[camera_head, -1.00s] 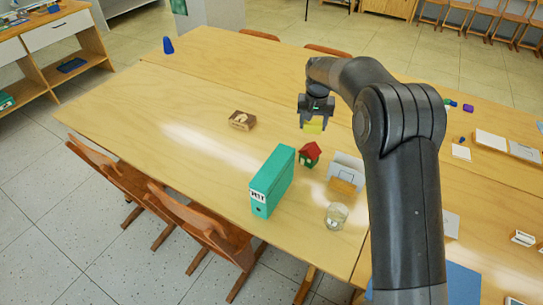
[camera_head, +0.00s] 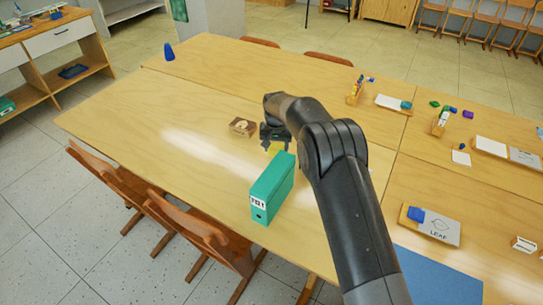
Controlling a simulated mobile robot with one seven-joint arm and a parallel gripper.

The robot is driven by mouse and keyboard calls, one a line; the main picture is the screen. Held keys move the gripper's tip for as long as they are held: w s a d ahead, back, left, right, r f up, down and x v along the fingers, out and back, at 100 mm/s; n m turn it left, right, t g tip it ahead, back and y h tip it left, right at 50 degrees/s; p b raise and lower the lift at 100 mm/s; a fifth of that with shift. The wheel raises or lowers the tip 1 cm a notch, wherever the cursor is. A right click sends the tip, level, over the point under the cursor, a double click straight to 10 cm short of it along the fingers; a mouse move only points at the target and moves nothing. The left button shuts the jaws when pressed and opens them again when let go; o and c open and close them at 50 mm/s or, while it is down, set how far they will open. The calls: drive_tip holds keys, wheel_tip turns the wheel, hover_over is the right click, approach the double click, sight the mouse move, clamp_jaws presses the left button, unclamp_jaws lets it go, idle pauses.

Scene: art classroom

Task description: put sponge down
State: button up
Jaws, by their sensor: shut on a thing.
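The yellow sponge (camera_head: 277,147) is held in my gripper (camera_head: 275,143), low over the middle of the light wooden table (camera_head: 140,103). My gripper is shut on it, pointing down. Only part of the sponge shows beneath the fingers, and I cannot tell whether it touches the tabletop. A small brown box (camera_head: 242,127) with a pale picture lies just left of my gripper. A teal binder (camera_head: 272,189) stands upright just in front of it.
My arm hides the table part right of the binder. A blue object (camera_head: 168,52) stands at the far left corner. The table's left part is clear. Wooden chairs (camera_head: 205,230) stand along the front edge.

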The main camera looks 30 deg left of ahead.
sight(271, 155)
drive_tip(key=shift+s+a+f, duration=0.15)
drive_tip(key=shift+a+f, duration=0.5)
drive_tip(key=shift+a, duration=0.25)
drive_tip(key=shift+f, duration=1.85)
drive_tip(key=shift+f, duration=0.2)
drive_tip(key=o, duration=1)
drive_tip(key=shift+c, duration=0.2)
drive_tip(key=r, duration=0.4)
drive_tip(key=s+r, duration=0.1)
drive_tip(key=r, duration=0.7)
drive_tip(key=shift+s+d+r, duration=0.15)
drive_tip(key=shift+d, duration=0.15)
